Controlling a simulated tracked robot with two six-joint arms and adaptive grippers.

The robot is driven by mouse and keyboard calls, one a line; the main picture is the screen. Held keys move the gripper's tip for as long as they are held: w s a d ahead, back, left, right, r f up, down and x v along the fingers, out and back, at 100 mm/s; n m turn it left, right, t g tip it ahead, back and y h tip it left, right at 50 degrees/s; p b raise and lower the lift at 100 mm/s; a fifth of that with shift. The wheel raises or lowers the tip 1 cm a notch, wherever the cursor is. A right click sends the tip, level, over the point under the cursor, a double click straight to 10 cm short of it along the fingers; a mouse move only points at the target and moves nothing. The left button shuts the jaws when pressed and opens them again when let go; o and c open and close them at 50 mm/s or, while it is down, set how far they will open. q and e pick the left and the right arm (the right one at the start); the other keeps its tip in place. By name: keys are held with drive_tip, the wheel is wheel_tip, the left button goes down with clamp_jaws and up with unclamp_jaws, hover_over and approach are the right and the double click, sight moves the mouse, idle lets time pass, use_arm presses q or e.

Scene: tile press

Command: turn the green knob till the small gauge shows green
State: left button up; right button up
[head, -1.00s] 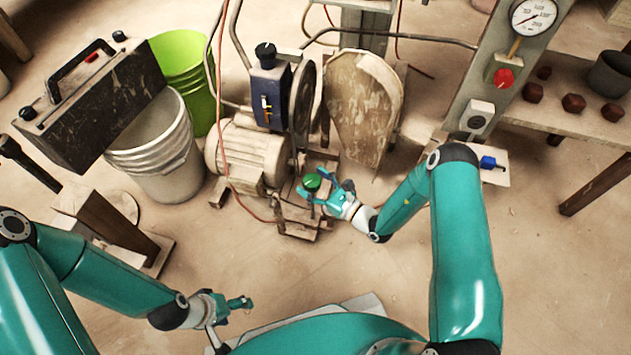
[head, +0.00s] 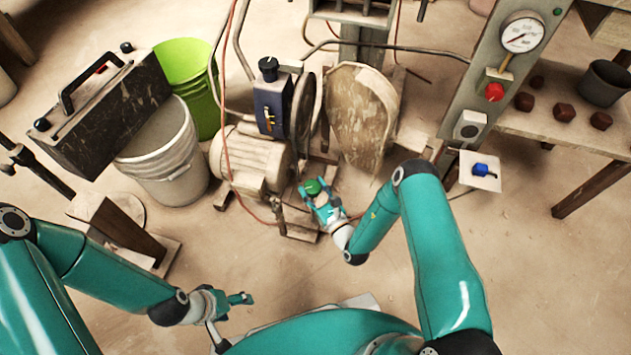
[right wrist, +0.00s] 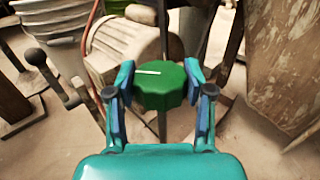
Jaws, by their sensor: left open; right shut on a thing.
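The green knob (head: 313,186) stands on the low machine at the centre of the head view. In the right wrist view the knob (right wrist: 160,88) is faceted, with a white line across its top lying nearly level. My right gripper (head: 316,190) is shut on the knob, one finger on each side; its fingers also show in the right wrist view (right wrist: 160,76). My left gripper (head: 243,298) is open and empty, low over the floor at the lower left. A round white gauge (head: 522,33) is on the grey post; I see no green on its face and cannot tell whether it is the small gauge.
A motor (head: 250,160) and a dark blue box (head: 271,105) stand behind the knob. A white bucket (head: 165,170) and a green bin (head: 190,70) are at the left. A red knob (head: 494,92) sits on the post. Floor in front of the machine is clear.

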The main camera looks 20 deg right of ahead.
use_arm(q)
drive_tip(key=shift+r, duration=0.6)
use_arm(e)
drive_tip(key=shift+a+m+h, duration=0.1)
drive_tip(key=shift+m+h, duration=0.4)
drive_tip(key=shift+h, duration=0.3)
drive_tip(key=o, duration=1.2)
drive_tip(key=shift+s, duration=0.15)
drive_tip(key=s, duration=0.4)
drive_tip(key=s+d, duration=0.1)
drive_tip(key=s, duration=0.6)
drive_tip(key=shift+s+d, duration=0.3)
drive_tip(key=shift+s, duration=0.05)
